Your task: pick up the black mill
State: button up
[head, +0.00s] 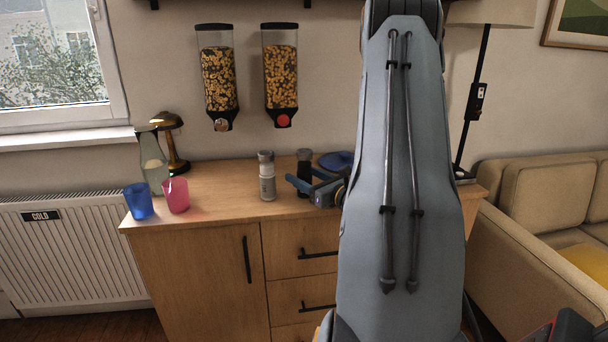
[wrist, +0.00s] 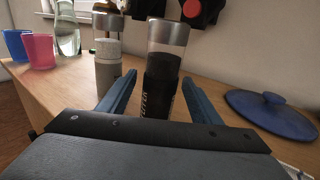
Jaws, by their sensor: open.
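The black mill (head: 304,172) stands upright on the wooden cabinet top, partly hidden behind my gripper in the head view. In the wrist view the black mill (wrist: 161,75) has a clear upper part, a metal cap and pale lettering on its dark body. My gripper (head: 308,185) is open at the cabinet top. In the wrist view my gripper (wrist: 157,88) has one blue finger on each side of the black mill, with a visible gap at the right. Whether the left finger touches it I cannot tell.
A grey-white mill (head: 267,178) stands just left of the black mill. A blue lid-like dish (wrist: 272,112) lies to its right. A blue cup (head: 138,201), a pink cup (head: 176,195), a glass bottle (head: 153,165) and a lamp (head: 174,145) stand at the left. Two dispensers (head: 280,80) hang above.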

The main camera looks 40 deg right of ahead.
jog(key=c, duration=1.3)
jog(key=shift+r, duration=0.15)
